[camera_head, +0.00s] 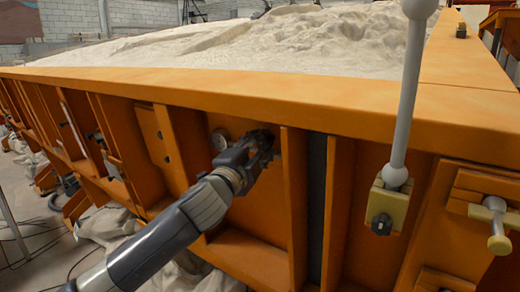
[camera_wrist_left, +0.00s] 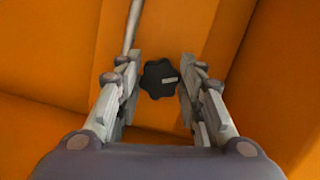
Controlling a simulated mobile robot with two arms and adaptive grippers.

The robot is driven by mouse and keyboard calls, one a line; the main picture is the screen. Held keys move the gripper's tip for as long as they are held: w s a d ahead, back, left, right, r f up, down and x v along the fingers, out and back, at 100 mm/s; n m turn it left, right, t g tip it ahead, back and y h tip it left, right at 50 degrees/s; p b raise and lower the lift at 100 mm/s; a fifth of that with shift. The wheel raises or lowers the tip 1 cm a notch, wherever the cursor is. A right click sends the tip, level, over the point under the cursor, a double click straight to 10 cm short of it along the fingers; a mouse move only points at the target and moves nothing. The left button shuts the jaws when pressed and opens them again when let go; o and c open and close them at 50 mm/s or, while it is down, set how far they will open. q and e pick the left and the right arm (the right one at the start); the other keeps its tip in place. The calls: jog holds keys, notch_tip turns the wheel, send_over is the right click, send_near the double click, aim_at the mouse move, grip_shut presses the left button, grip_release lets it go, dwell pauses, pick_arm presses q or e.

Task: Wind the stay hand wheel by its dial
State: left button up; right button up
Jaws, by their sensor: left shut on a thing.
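The hand wheel (camera_wrist_left: 155,72) is a small black lobed knob with a short pale mark on its face. In the left wrist view it sits between the two grey fingers of my left gripper (camera_wrist_left: 159,82), which is shut on it. In the head view my left gripper (camera_head: 264,146) reaches the orange side wall and mostly hides the wheel. A small round pale dial (camera_head: 219,138) is on the wall just left of the gripper; its reading is too small to tell. My right gripper is in neither view.
The orange sandbed rim (camera_head: 250,87) runs above the gripper, with pale sand (camera_head: 240,45) behind it. Upright ribs (camera_head: 294,190) flank the gripper's bay. At right stand a pale ball-ended rod (camera_head: 408,90), its block with a dark knob (camera_head: 381,224), and a pale peg (camera_head: 498,240).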

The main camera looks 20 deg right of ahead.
pick_arm(q)
jog(key=shift+m+b, duration=0.35)
jog(key=shift+m, duration=1.15)
jog(key=o, duration=1.1)
jog(key=shift+c, duration=0.2)
jog(key=v, duration=1.2)
jog(key=shift+f, duration=0.25)
jog(key=shift+d, duration=0.1)
